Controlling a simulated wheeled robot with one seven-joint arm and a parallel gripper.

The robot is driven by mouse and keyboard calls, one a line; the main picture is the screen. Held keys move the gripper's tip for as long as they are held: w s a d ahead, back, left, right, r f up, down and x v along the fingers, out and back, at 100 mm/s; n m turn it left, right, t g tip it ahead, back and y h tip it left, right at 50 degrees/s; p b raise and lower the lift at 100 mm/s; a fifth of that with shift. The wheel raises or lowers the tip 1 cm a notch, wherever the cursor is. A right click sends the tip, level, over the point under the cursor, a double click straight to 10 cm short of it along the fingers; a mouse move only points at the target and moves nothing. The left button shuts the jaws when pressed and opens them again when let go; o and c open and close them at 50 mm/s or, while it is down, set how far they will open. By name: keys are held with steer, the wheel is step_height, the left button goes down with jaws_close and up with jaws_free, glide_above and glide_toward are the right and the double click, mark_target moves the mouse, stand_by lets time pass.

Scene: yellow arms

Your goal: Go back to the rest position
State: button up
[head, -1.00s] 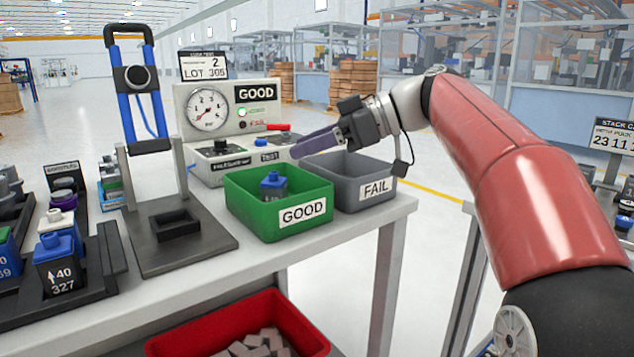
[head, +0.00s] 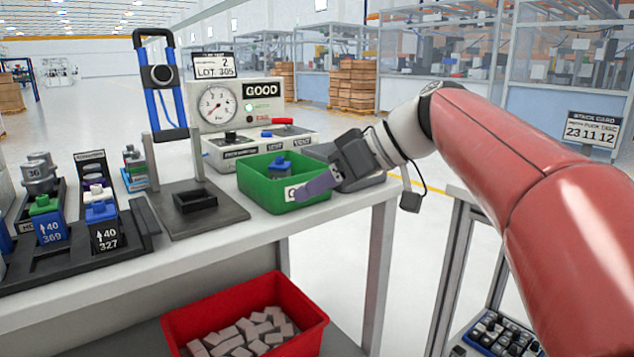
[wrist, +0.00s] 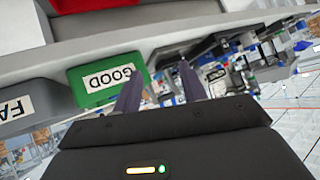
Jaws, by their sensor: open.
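My gripper (head: 312,186) is in front of the green GOOD bin (head: 258,192) in the head view and partly covers its label. In the wrist view its two purple fingers (wrist: 158,88) stand apart with nothing between them. The green bin also shows in the wrist view (wrist: 84,72), with its label turned upside down. A blue block with a knob (head: 280,168) sits inside the green bin. The grey FAIL bin (head: 368,182) is mostly hidden behind my gripper in the head view; part of it shows in the wrist view (wrist: 22,108).
The tester (head: 225,118) with gauge and GOOD sign stands behind the bins. A black fixture (head: 196,202) and a rack with blue blocks (head: 102,226) are to the left. A red bin (head: 305,318) of pieces sits below the bench. A stand with a sign (head: 590,133) is at right.

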steer(key=s+d+f+m+t+h, duration=0.1)
steer(key=s+d+f+m+h, duration=0.4)
steer(key=s+f, duration=0.5)
steer(key=s+d+f+m+t+h, duration=0.1)
steer(key=s+d+f+m+h, duration=0.4)
steer(key=s+d+f, duration=0.5)
step_height(320, 180, down, 4)
steer(key=shift+f+m, duration=0.25)
steer(key=shift+m, duration=0.65)
